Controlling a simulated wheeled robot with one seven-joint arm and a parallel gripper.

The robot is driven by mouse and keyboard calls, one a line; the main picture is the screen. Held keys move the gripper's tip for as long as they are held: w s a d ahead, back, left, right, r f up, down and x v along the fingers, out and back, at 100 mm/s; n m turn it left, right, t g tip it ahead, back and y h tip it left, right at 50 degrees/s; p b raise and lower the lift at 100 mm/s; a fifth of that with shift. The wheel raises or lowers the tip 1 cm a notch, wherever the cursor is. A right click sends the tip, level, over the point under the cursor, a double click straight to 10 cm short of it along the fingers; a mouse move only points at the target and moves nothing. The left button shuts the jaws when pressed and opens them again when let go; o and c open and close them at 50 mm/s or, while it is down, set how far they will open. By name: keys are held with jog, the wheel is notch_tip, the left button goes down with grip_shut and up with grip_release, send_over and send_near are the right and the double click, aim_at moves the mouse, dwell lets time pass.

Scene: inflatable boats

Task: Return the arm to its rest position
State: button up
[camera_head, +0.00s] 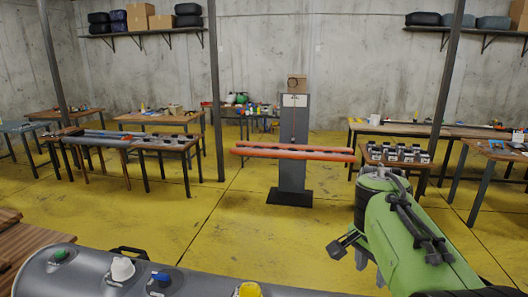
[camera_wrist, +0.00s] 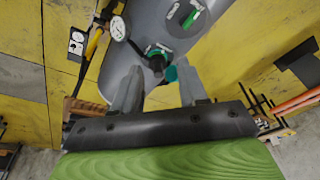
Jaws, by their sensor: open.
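My arm, with a green upper shell, reaches in from the right of the head view. My gripper (camera_head: 370,264) hangs at its lower end, partly hidden by the arm. In the wrist view my gripper (camera_wrist: 160,70) shows two grey fingers spread apart, with nothing held between them. A dark knob with a teal part (camera_wrist: 158,62) appears between the fingers on a grey rounded body; I cannot tell how far below it is.
The grey rounded body (camera_head: 75,272) with coloured knobs fills the lower front. A grey stand (camera_head: 294,150) with orange tubes (camera_head: 300,152) is ahead. Work tables (camera_head: 130,143) and a table of small devices (camera_head: 398,156) stand around. Yellow floor (camera_head: 225,225) is open between.

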jog(key=s+a+f+n+t+y, duration=0.1)
jog(key=s+n, duration=0.4)
jog(key=s, duration=0.5)
jog(key=s+a+f+n+t, duration=0.3)
jog(key=s+a+n, duration=0.3)
jog(key=s, duration=0.5)
jog(key=shift+s+f+n+y+b, duration=0.15)
jog(key=shift+f+n+y+b, duration=0.15)
jog(key=shift+y+b, duration=0.15)
